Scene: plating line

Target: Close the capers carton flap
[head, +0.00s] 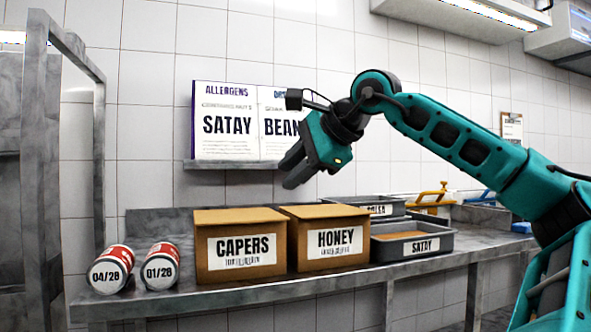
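The capers carton (218,268) is a brown box with a white CAPERS label, upright on the metal counter. Its top looks flat and covered, but I cannot tell for sure how its flap lies. My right gripper (287,174) is in the air above and to the right of the carton, apart from it, with its dark fingers pointing down and left. Nothing shows between the fingers. They look close together, and I cannot tell whether they are open or shut. My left gripper is not in view.
A brown honey carton (297,263) stands close to the right of the capers carton. Two cans (110,271) lie at the left. A grey SATAY tray (377,251) is further right. A wall shelf (215,165) holds an allergens board (226,100) behind the cartons.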

